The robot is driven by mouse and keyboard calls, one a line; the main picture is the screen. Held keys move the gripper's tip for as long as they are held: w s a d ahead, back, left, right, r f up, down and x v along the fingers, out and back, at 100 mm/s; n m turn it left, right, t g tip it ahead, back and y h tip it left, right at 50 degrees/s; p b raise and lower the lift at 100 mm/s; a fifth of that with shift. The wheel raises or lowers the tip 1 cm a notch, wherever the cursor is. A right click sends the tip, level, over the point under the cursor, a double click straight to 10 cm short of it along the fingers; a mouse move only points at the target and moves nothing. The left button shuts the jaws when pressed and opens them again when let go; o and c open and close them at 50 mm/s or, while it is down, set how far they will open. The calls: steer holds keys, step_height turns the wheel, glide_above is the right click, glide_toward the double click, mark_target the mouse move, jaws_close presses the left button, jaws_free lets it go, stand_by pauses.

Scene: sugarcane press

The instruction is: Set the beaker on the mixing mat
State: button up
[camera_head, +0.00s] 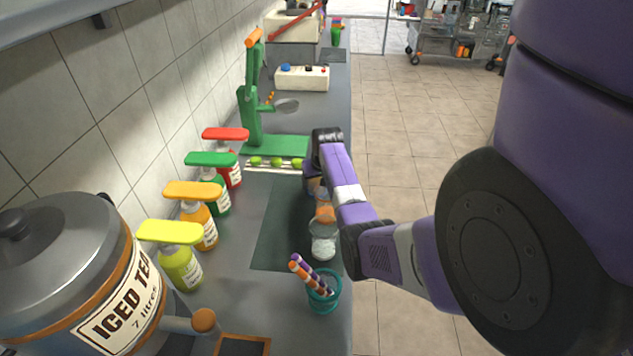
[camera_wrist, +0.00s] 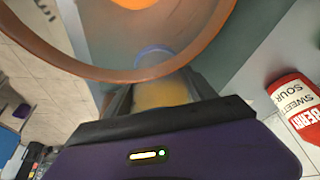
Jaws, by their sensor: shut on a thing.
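My gripper (camera_head: 321,190) is partly hidden by my arm there. In the wrist view my gripper (camera_wrist: 160,100) is shut with its two dark fingers around a yellowish, glassy part, which I take to be the beaker. A large see-through rim with an orange-brown edge fills the top of that view. I cannot tell whether the beaker's base touches the mat.
A teal cup (camera_head: 323,296) with striped straws stands just in front of the mat. Several pump bottles (camera_head: 197,225) line the wall side, and an iced tea urn (camera_head: 75,270) stands at the near left. Limes (camera_head: 275,162) and a green press (camera_head: 252,120) are behind the mat.

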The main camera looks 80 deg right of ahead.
steer(key=o, duration=1.7)
steer(key=shift+r, duration=0.25)
steer(key=v, duration=1.1)
steer(key=shift+a+r, duration=0.2)
steer(key=shift+r, duration=0.15)
steer(key=shift+s, duration=0.15)
